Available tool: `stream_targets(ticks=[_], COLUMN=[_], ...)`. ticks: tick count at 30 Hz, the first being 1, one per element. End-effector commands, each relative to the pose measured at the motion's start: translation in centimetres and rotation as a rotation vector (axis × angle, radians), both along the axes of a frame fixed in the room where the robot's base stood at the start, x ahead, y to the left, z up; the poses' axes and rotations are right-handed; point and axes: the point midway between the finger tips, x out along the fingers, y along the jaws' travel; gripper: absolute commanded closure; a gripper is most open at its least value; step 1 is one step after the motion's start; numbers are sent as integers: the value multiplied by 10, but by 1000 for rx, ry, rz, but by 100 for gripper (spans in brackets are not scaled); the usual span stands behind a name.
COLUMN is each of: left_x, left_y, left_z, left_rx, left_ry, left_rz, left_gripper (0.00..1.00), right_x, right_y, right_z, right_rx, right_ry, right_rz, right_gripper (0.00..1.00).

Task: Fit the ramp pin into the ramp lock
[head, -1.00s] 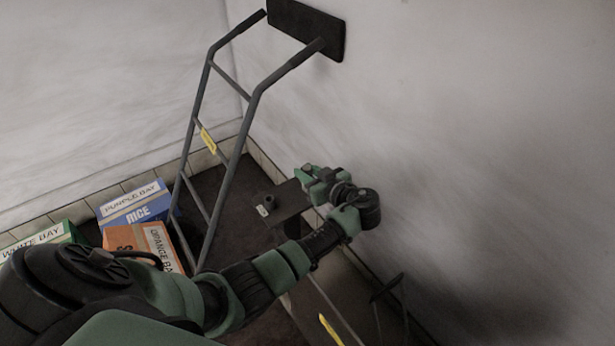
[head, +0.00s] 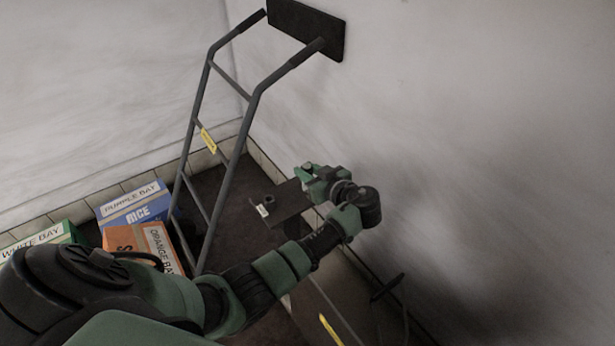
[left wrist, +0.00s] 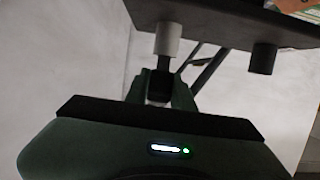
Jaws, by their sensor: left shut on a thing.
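A dark plate (head: 287,207) with a short round dark collar (head: 268,200) and a white label stands near the wall; I take the collar to be the ramp lock. My left gripper (head: 307,170) is at the plate's far end, close to the wall. In the left wrist view its fingers (left wrist: 160,92) are shut on a dark stem (left wrist: 163,64). A light grey cylinder (left wrist: 168,40), apparently the ramp pin, tops that stem and overlaps the plate's edge in the picture. The dark collar (left wrist: 263,58) is apart to its right. Contact with the plate cannot be told.
A tall grey hand-rail frame (head: 228,160) stands left of the plate. Blue (head: 134,203), orange (head: 140,245) and green-white (head: 45,236) boxes sit at lower left. The pale wall (head: 480,150) is close on the right. A dark board (head: 305,30) is on the wall.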

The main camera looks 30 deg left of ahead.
Motion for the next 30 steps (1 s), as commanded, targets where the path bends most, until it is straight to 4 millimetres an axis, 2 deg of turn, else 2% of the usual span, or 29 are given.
stream_targets(ticks=[30], left_x=[0], left_y=[0], left_z=[10], left_rx=[0], left_ry=[-1], left_rz=[-1], left_gripper=[100], right_x=[0], right_y=[0], right_z=[-1], right_rx=[0], right_ry=[0], right_rz=[0], right_gripper=[64])
